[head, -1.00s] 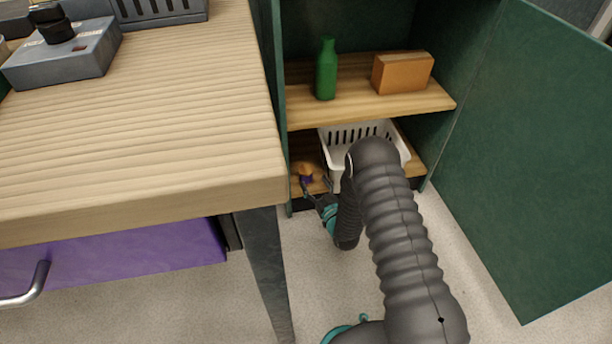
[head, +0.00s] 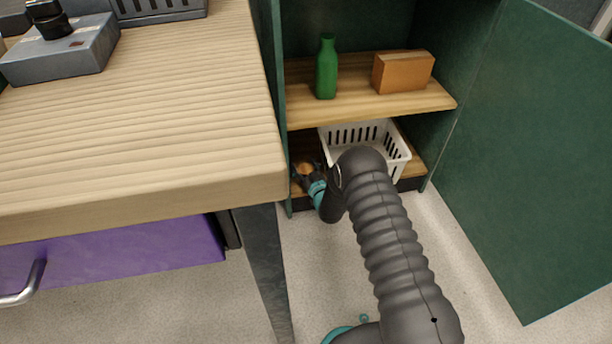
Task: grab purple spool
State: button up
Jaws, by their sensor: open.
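The spool (head: 305,168) is on the bottom shelf of the green cabinet, at its left side. Only its orange-brown upper part shows now; its purple part is hidden behind my gripper. My gripper (head: 307,176) is open, with its dark fingers at the spool, seemingly on either side of it. I cannot tell whether the fingers touch the spool.
A white slotted basket (head: 396,166) stands right of the spool, close to my arm. The shelf above (head: 360,104) holds a green bottle (head: 326,70) and an orange-brown box (head: 402,72). The cabinet door (head: 535,150) is open at right; a wooden table (head: 150,120) is at left.

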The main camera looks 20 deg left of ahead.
jog(key=c, duration=1)
jog(key=shift+c, duration=0.3)
